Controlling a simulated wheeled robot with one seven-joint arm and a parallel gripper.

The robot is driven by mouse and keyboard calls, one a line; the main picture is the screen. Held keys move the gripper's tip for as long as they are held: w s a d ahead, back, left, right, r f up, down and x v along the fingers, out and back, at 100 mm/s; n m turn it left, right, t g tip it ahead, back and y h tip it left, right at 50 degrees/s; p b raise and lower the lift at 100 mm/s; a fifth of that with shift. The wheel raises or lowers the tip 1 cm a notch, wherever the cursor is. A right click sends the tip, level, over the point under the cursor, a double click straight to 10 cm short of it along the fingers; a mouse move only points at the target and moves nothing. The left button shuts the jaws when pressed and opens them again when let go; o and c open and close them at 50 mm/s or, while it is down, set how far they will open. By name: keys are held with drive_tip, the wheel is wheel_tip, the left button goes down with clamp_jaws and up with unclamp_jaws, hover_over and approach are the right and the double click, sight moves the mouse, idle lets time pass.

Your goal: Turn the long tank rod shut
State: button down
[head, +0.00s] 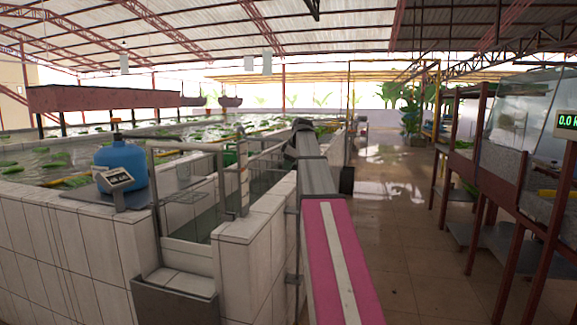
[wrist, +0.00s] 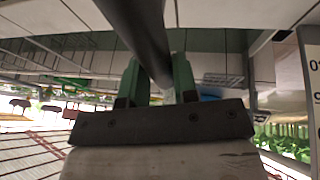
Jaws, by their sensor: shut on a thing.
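The long tank rod (wrist: 140,28) is a thick dark bar in the wrist view. It runs from the top edge down between the two green fingers of my gripper (wrist: 157,62). The fingers are closed on it, one on each side. The part of the rod behind the dark gripper body is hidden. In the head view my arm reaches forward along the tank's right side, and its far end (head: 300,138) is dark and small. I cannot make out the fingers or the held rod there.
A white-tiled tank wall (head: 65,235) fills the left, with metal railings (head: 185,148). Red-framed racks (head: 475,170) stand at right. The shiny floor (head: 395,200) between is clear.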

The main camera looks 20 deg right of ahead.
drive_tip(key=w+d+m+g+h, duration=0.1)
drive_tip(key=d+m+h, duration=0.5)
drive_tip(key=m, duration=1.2)
drive_tip(key=shift+w+g+h, duration=0.3)
drive_tip(key=shift+g, duration=0.1)
drive_tip(key=shift+s, duration=0.1)
drive_tip(key=c, duration=0.9)
unclamp_jaws()
drive_tip(key=shift+r, duration=0.1)
drive_tip(key=v, duration=1)
drive_tip(key=shift+a+r, duration=0.2)
drive_tip(key=shift+r, duration=0.05)
